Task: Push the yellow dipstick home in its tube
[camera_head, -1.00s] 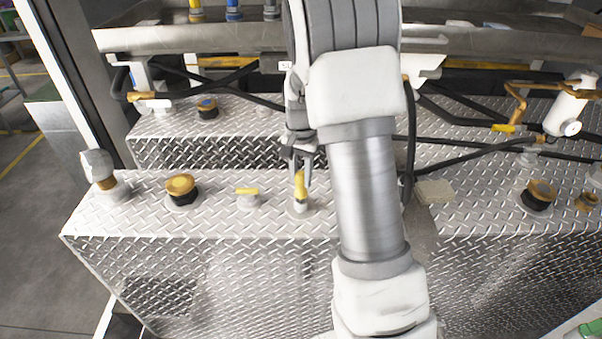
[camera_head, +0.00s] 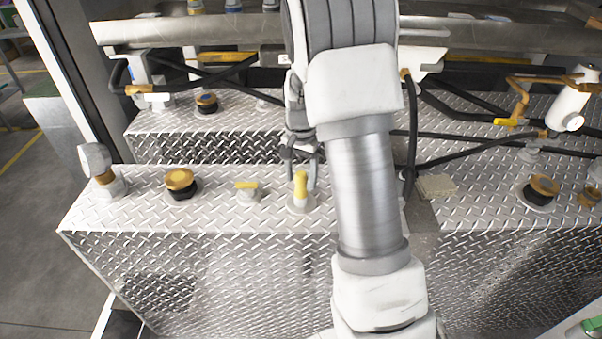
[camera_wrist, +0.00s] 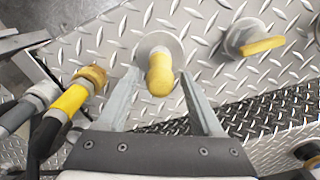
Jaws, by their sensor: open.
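The yellow dipstick (camera_head: 300,186) stands upright on the diamond-plate tank top, with its pale base collar at the plate. The wrist view shows its rounded yellow head (camera_wrist: 160,76) over a round grey collar. My gripper (camera_head: 301,178) is around the dipstick, with one finger on each side. In the wrist view my gripper (camera_wrist: 161,84) is open, with gaps between the fingers and the yellow head. How deep the dipstick sits in its tube is hard to tell; the head hides most of the shaft.
A yellow-handled valve (camera_head: 246,188) is just left of the dipstick. Further left are a gold-topped black cap (camera_head: 180,181) and a breather (camera_head: 96,162). Black hoses cross behind. A flat beige block (camera_head: 436,187) lies right of my arm.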

